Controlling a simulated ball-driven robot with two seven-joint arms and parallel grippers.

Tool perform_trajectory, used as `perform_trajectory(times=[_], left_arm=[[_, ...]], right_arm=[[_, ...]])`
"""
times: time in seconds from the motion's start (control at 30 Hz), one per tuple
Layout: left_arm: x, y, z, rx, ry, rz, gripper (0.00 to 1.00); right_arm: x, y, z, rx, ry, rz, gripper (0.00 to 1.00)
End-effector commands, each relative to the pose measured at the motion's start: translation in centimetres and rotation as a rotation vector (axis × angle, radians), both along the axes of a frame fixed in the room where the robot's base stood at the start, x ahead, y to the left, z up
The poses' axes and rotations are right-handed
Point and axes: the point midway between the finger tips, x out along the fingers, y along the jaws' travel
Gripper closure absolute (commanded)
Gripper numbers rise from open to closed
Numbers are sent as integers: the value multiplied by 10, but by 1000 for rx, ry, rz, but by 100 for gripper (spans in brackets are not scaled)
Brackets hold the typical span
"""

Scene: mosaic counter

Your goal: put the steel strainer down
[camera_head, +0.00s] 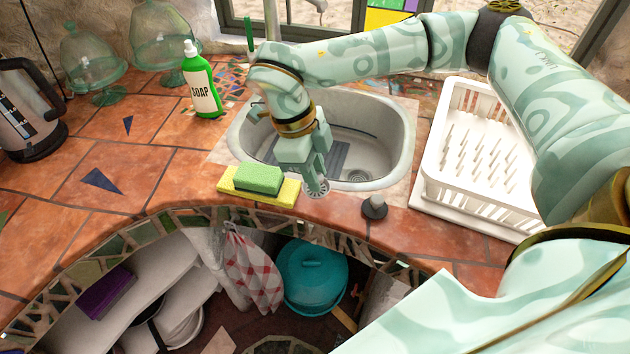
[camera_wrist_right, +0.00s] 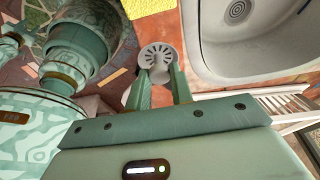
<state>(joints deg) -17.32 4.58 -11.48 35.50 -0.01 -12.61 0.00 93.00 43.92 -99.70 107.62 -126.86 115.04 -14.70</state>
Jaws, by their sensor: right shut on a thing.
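The steel strainer (camera_head: 316,189) is a small round slotted disc. My right gripper (camera_head: 313,177) is shut on it, over the counter strip in front of the sink, just right of the sponge. In the right wrist view the strainer (camera_wrist_right: 157,57) shows between the fingertips of the right gripper (camera_wrist_right: 160,73), its slotted face visible. I cannot tell whether it touches the counter.
A dark stopper (camera_head: 374,208) stands to the right. Behind is the sink (camera_head: 395,152); a white dish rack (camera_head: 438,170) stands right. The counter's front edge is close.

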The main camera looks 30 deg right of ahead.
Motion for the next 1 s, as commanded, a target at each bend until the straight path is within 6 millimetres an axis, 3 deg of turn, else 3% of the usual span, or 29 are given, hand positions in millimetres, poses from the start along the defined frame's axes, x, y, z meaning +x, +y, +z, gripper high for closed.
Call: perform_trajectory(times=[0.17,0.4,0.73,0.77,0.83,1.0], left_arm=[[-1,0,-4,0,3,0,64],[-4,0,-16,1,11,0,64],[-2,0,-14,0,7,0,64],[-2,0,-14,0,7,0,64],[-2,0,-14,0,7,0,64],[-2,0,-14,0,7,0,64]], right_arm=[[7,-5,-11,0,0,-2,100],[9,-8,-46,0,2,1,100],[9,-7,-47,-1,-1,0,100],[9,-7,-47,-1,-1,0,75],[9,-7,-47,-1,-2,1,56],[9,-7,-47,-1,-1,0,56]])
